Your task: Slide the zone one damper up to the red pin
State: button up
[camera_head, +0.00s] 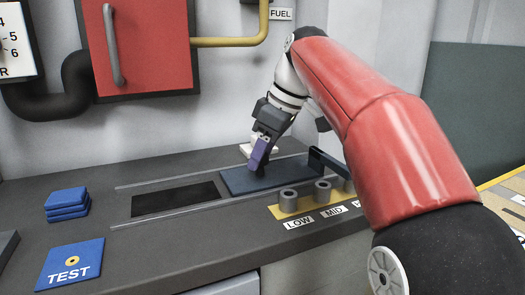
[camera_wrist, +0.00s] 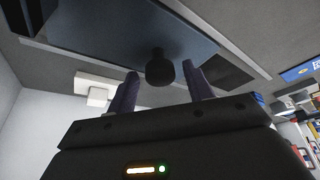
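A flat blue-grey sliding plate (camera_head: 275,177), which looks like the damper, lies between two rails on the dark bench. It also fills the top of the wrist view (camera_wrist: 120,30), with a dark round knob (camera_wrist: 160,68) on it. My gripper (camera_head: 257,160) is above the plate's left part, its purple fingers pointing down. In the wrist view my gripper (camera_wrist: 161,90) is open, with the knob in line between its spread fingertips and a gap on each side. I cannot tell how far the fingers reach along the knob. I see no zone label and no red pin.
A black opening (camera_head: 174,199) lies left of the plate. Grey cylinders (camera_head: 288,201) stand on a yellow strip in front, labelled LOW and MID. A dark upright bracket (camera_head: 325,163) stands at the right. Blue tiles (camera_head: 67,202) and a TEST card (camera_head: 70,264) lie at the left.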

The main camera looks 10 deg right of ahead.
aim_at(277, 178)
jog(key=p+v, duration=0.1)
jog(key=v, duration=0.6)
jog(key=shift+r, duration=0.35)
jog(key=shift+s+d, duration=0.1)
jog(key=shift+s, duration=0.1)
